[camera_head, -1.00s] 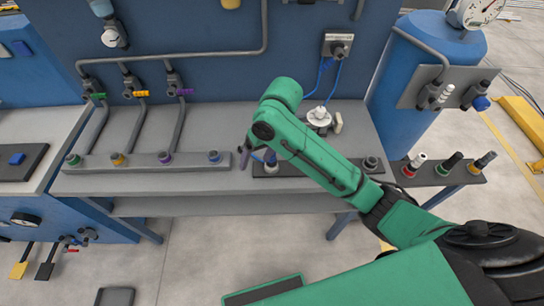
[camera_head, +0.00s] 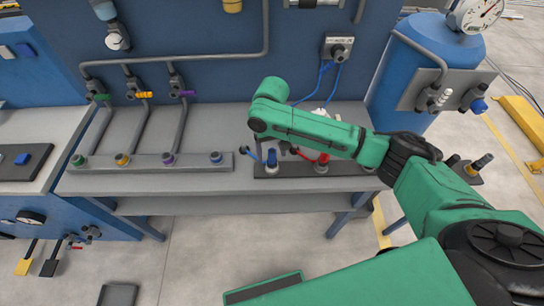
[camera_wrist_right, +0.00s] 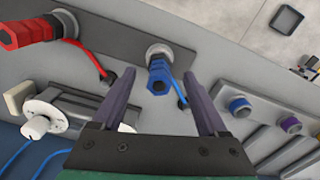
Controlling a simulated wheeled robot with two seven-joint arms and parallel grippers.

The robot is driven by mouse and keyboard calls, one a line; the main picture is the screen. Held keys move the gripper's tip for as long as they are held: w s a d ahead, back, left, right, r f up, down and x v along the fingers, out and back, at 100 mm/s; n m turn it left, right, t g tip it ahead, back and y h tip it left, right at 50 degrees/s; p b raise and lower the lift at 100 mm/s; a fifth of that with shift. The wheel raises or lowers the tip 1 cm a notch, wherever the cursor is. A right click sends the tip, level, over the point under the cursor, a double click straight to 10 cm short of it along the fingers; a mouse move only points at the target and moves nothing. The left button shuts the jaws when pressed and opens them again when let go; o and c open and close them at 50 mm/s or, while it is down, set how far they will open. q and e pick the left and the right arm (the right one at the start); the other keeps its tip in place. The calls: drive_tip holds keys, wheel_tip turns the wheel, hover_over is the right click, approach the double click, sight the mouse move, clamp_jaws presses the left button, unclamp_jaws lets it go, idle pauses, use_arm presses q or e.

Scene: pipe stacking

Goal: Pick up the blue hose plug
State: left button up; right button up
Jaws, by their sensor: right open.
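The blue hose plug (camera_wrist_right: 158,78) sits upright in a round socket on a dark strip at the front of the workbench. Its thin blue hose runs beside it to a dark end. In the head view the plug (camera_head: 273,159) shows just below the end of my green right arm. My right gripper (camera_wrist_right: 159,88) is open, with its two dark purple fingers on either side of the plug in the wrist view. I cannot tell whether either finger touches it. My left gripper is out of view.
A red hose plug (camera_wrist_right: 30,36) with a red hose stands beside the blue one, close to the right arm. A strip (camera_head: 140,163) with several coloured ports lies to the left. A white round fitting (camera_wrist_right: 42,118) is behind. The bench middle (camera_head: 215,125) is clear.

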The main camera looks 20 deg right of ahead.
sight(272, 158)
drive_tip(key=shift+s+d+f, duration=0.1)
drive_tip(key=shift+f, duration=1.45)
clamp_jaws()
drive_tip(key=shift+r, duration=0.1)
